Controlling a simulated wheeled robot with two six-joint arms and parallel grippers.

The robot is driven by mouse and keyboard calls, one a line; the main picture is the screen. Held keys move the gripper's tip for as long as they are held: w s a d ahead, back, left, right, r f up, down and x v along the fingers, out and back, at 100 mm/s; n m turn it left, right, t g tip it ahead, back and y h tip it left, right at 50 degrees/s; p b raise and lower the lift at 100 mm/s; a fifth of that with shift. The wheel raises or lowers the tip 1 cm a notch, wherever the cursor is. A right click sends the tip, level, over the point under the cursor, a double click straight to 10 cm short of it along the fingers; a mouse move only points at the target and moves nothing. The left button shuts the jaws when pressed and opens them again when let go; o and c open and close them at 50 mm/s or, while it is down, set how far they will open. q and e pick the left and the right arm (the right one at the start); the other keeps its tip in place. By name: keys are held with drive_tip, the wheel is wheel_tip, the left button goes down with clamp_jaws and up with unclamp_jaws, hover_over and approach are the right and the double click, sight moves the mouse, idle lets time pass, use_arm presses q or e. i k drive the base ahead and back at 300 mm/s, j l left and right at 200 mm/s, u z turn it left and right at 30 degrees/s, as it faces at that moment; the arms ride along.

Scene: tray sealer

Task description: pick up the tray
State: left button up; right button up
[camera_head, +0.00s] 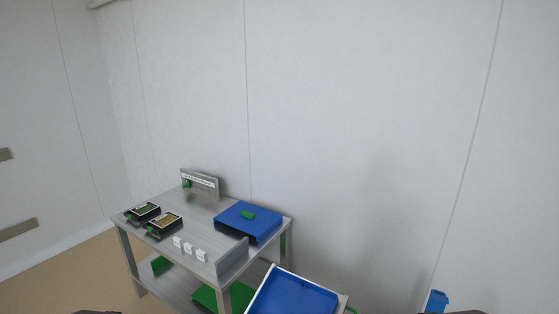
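Two small dark trays lie side by side on the left part of a steel table (203,216). The farther tray (143,212) shows greenish contents, and the nearer tray (164,226) shows yellowish contents. Each has a green piece at its left side. A larger blue tray-like bin (290,296) with a pale rim is at the bottom centre, cut off by the picture edge, and looks empty. Neither of my grippers is in view; only dark slivers show at the bottom edge.
A blue box-shaped housing (247,219) with a green part on top stands at the table's right. Several white blocks (189,249) line the front edge beside a grey upright plate (232,259). A small sign (200,183) stands at the back. Green items (161,265) lie on the lower shelf.

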sight(142, 212)
drive_tip(key=i+l+z, duration=0.15)
drive_tip(key=z, duration=0.15)
drive_tip(key=i+l+z, duration=0.25)
drive_tip(key=k+j+u, duration=0.1)
drive_tip(key=u, duration=1.65)
